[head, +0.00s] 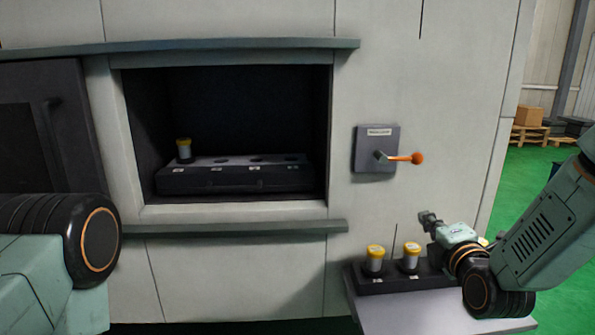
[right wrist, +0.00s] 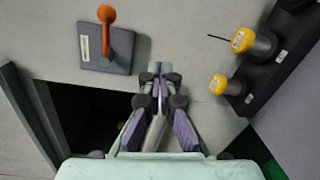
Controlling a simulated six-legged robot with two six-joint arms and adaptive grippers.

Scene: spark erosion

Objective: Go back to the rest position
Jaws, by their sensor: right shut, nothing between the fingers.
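My right gripper (head: 429,219) is shut and empty in the head view. It is just right of and above two yellow-capped electrodes. In the right wrist view the closed fingers (right wrist: 160,72) point toward the machine's pale front, between the lever plate and the electrode rack. Of my left arm only a link shows at the left edge of the head view; its gripper is out of view.
A dark rack (head: 399,281) holding two yellow-capped electrodes (head: 376,258) stands on a grey shelf (head: 405,318). The open machine chamber holds a slotted rack (head: 235,180) with one yellow-capped electrode (head: 184,150) at its left end. An orange-knobbed lever (head: 405,158) sticks out from its plate.

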